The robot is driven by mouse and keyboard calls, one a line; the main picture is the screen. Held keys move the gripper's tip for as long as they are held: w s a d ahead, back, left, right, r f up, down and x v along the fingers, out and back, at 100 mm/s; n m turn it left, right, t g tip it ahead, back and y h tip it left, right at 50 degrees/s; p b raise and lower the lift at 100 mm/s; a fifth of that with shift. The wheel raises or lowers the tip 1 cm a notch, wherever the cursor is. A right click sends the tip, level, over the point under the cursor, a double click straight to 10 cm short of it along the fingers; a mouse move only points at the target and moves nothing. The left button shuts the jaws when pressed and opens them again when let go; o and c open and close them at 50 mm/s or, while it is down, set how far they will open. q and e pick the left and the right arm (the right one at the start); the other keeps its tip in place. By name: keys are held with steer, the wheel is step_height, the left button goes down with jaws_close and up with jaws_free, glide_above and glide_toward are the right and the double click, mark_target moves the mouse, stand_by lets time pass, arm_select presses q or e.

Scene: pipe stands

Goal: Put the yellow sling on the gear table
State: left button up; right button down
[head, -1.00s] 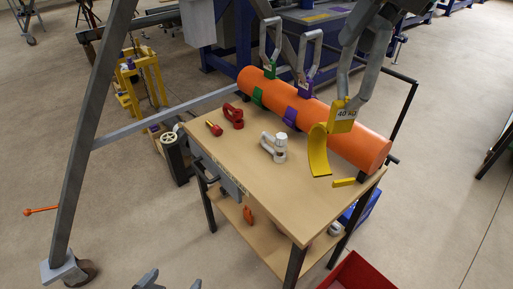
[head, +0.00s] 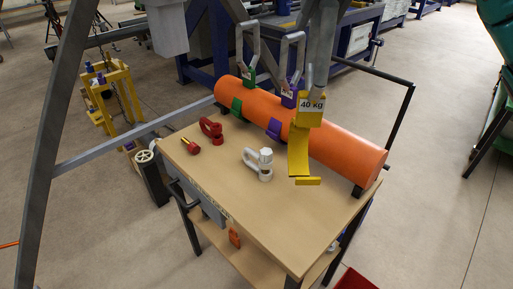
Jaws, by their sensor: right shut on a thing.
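The yellow sling (head: 299,153) has a block marked 40 KG at its top and a strap hanging down with a short foot at its lower end. My right gripper (head: 314,88) comes from above and is shut on the top of the sling, hiding part of it. The sling is in front of the orange pipe, over the right part of the gear table (head: 261,226). I cannot tell whether its foot touches the tabletop. My left gripper is not in view.
The orange pipe (head: 344,144) lies along the table's back, with a green sling (head: 237,106) and a purple sling (head: 274,129) around it. A white shackle (head: 262,165), a red shackle (head: 211,128) and a red-yellow item (head: 190,146) stand on the table. The table's front is clear.

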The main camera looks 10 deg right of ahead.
mark_target(309, 122)
step_height(309, 122, down, 14)
steer(key=shift+f+b, duration=0.1)
steer(key=shift+b, duration=1.1)
steer(key=shift+f, duration=0.85)
step_height(309, 122, down, 3)
steer(key=shift+r+b, duration=0.15)
steer(key=shift+b, duration=0.3)
steer(key=shift+f, duration=0.35)
steer(key=c, duration=0.9)
jaws_free()
steer(key=shift+f, duration=0.1)
